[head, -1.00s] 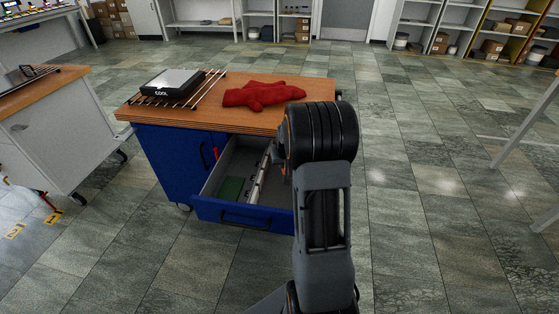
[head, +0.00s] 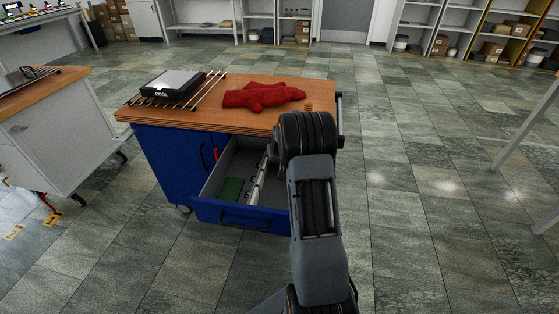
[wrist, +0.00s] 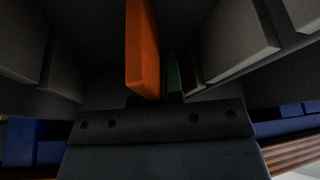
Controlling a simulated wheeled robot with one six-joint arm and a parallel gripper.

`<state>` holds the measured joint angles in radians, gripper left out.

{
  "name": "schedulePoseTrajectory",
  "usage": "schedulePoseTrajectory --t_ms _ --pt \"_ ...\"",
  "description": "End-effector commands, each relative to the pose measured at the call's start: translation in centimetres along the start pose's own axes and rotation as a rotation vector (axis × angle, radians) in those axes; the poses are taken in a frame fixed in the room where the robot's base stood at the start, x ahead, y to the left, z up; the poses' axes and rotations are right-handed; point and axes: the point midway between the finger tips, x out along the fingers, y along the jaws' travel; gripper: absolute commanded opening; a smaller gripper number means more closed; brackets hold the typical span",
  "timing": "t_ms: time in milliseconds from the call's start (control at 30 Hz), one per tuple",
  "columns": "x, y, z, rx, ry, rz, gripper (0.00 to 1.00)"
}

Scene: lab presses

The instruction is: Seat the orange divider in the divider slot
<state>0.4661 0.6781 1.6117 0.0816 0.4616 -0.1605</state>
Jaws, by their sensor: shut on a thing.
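The orange divider (wrist: 142,50) is an upright flat strip in the upper middle of the wrist view. My gripper (wrist: 152,100) is shut on it, though the contact is mostly hidden behind the dark bar with screws. In the head view, my arm covers the gripper and the divider. The grey drawer (head: 212,182) of the blue cabinet is pulled open, and my arm reaches over its right part. A pale lengthwise rail (head: 258,182) runs inside the drawer. I cannot make out the divider slot, nor tell whether the divider touches it.
A green piece (head: 231,188) lies in the drawer. The wooden top (head: 205,117) carries a red glove (head: 262,95), a dark box (head: 175,84) on a wire rack (head: 208,92), and a small brown ribbed object (head: 308,107).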

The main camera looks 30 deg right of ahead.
Motion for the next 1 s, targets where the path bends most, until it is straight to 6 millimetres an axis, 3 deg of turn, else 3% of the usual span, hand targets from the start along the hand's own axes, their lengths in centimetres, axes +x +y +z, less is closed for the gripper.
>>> schedulePoseTrajectory --t_ms 167,200,433,767,1000 --pt "0.4 0.0 0.2 0.0 0.0 0.0 0.0" --pt "0.3 0.0 0.1 0.0 0.0 0.0 0.11" --pt "0.3 0.0 0.1 0.0 0.0 0.0 0.33" --pt "-0.3 0.0 -0.1 0.0 0.001 0.0 0.34" --pt "-4.2 0.0 -0.1 0.0 0.003 0.001 0.34"
